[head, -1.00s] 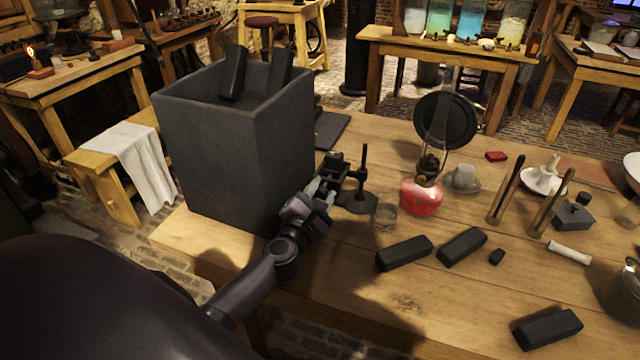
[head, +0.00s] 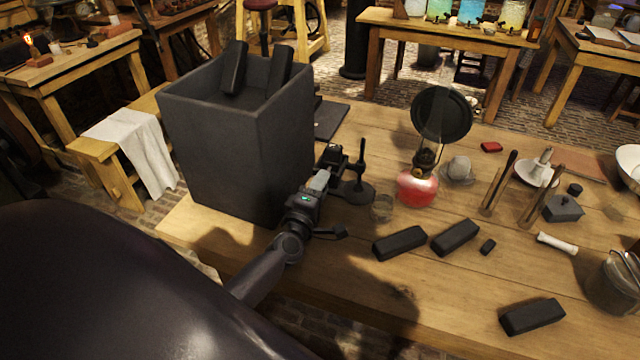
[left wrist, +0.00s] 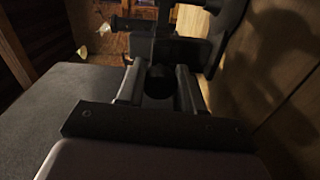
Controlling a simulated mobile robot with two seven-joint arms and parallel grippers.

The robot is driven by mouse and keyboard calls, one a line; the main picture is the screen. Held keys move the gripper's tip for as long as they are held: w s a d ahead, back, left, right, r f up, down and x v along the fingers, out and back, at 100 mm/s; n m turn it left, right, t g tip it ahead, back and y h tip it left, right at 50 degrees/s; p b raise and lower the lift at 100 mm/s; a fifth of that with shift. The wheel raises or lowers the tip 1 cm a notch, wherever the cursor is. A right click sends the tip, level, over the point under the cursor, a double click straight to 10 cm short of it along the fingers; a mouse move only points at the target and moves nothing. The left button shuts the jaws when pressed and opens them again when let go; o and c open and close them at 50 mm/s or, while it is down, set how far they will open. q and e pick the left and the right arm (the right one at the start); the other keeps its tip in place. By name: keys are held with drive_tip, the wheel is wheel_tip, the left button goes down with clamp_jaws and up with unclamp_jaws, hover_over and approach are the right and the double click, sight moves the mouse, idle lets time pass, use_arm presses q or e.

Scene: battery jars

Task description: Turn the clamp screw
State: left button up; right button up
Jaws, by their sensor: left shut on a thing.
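My left gripper (head: 320,180) reaches over the table's near edge, beside the big dark box. In the left wrist view its two fingers (left wrist: 158,88) stand on either side of a dark round knob, the clamp screw (left wrist: 158,80), and are shut on it. The dark clamp body (left wrist: 168,48) lies just beyond the fingertips. In the head view the clamp (head: 332,156) shows as a small dark block at the fingertips, and the screw is hidden by the gripper. My right gripper is in neither view.
The tall dark box (head: 215,150) stands close left of my arm, with dark bars in it. A dark stand with an upright post (head: 361,165) is just right of the gripper. A glass cup (head: 381,207), a red lamp (head: 417,190) and dark blocks (head: 400,243) lie farther right.

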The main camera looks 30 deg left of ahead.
use_arm(q)
drive_tip(key=m, duration=0.6)
drive_tip(key=shift+m, duration=0.3)
idle(0.5)
drive_tip(key=o, duration=1)
drive_tip(key=shift+f, duration=0.1)
drive_tip(key=shift+o, duration=0.2)
drive_tip(key=shift+s, duration=0.1)
drive_tip(key=shift+v, duration=3.5)
